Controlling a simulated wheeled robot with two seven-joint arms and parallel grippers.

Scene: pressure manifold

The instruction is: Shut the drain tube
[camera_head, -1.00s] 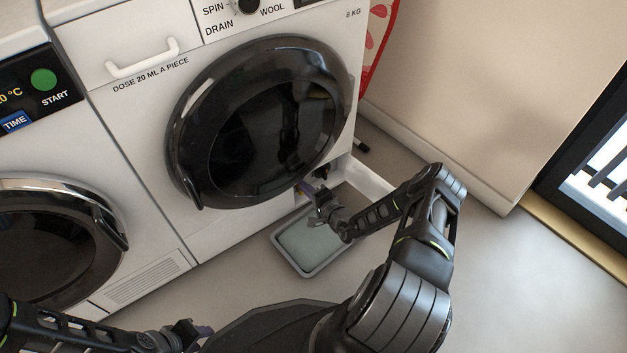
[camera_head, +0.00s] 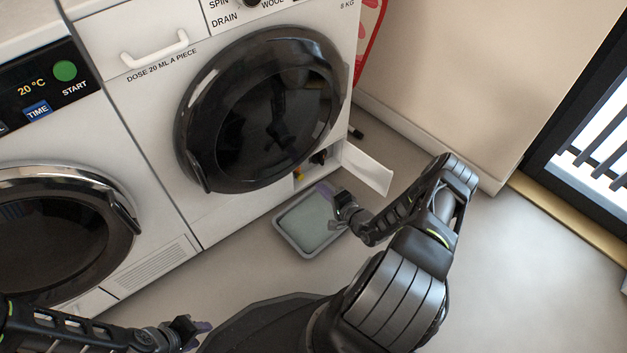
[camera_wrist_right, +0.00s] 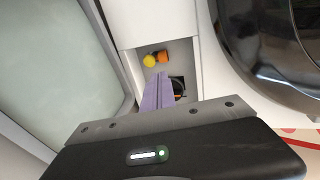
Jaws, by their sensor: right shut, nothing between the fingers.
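A small service opening (camera_wrist_right: 183,50) sits low in the front of the right-hand washer. My left gripper (camera_head: 202,327) is at the lower left, far from the opening.
A grey tray (camera_head: 291,247) holding pale liquid lies on the floor below the opening. A white flap (camera_head: 367,170) stands open to the right of the opening. The round black door (camera_head: 262,110) is above. Floor to the right is clear.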

